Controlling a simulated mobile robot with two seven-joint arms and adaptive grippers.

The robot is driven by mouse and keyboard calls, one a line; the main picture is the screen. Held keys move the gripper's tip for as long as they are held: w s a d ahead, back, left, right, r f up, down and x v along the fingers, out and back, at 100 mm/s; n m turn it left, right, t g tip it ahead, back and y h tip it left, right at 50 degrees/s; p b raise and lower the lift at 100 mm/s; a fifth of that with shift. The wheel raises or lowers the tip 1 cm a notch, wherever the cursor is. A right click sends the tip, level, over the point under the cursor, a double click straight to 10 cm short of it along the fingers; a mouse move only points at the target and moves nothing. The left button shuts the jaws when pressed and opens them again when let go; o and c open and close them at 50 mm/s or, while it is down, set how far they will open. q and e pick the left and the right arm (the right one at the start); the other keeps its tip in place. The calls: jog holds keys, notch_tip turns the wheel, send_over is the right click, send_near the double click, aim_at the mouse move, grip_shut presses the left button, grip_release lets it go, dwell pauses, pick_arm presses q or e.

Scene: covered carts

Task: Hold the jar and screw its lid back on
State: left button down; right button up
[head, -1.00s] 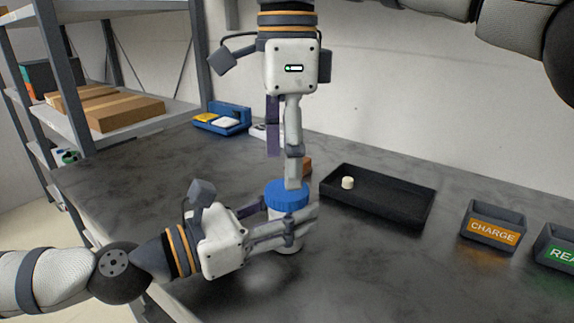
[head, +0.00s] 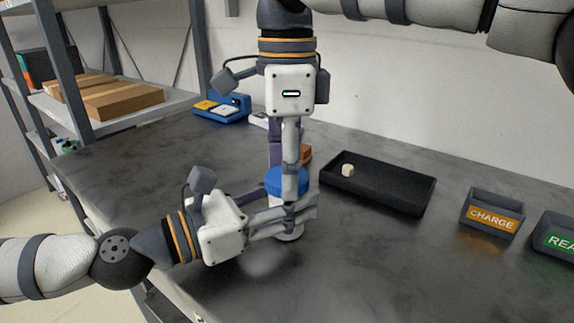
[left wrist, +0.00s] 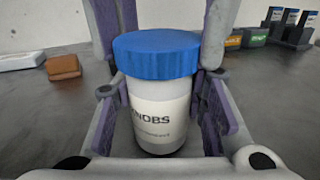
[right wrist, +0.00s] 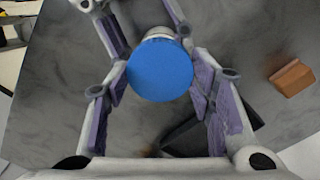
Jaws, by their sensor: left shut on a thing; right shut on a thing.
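The white jar (head: 289,235) stands upright on the dark table, its label partly readable as "NOBS" in the left wrist view (left wrist: 160,118). The blue lid (head: 271,181) sits level on top of the jar (left wrist: 157,52); whether its thread is engaged cannot be seen. My left gripper (head: 285,214) comes from the left and is shut around the jar's body below the lid. My right gripper (head: 285,187) points straight down from above and is shut on the lid, which lies between its fingers in the right wrist view (right wrist: 160,70).
A black tray (head: 395,200) with a small cream knob (head: 347,170) stands to the right. Bins marked CHARGE (head: 492,215) and REA (head: 555,237) are farther right. A brown block (head: 304,153) and a blue holder (head: 224,110) stand behind. The front table is clear.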

pick_arm(q)
jog(key=shift+r, duration=0.1)
pick_arm(e)
jog(key=m, duration=0.9)
jog(key=o, duration=1.4)
jog(key=shift+c, duration=0.2)
jog(key=shift+r, duration=0.1)
notch_tip(320, 180, up, 7)
jog(key=shift+w+r, duration=0.1)
jog(key=shift+r, duration=0.05)
pick_arm(q)
jog(key=c, duration=0.9)
grip_release()
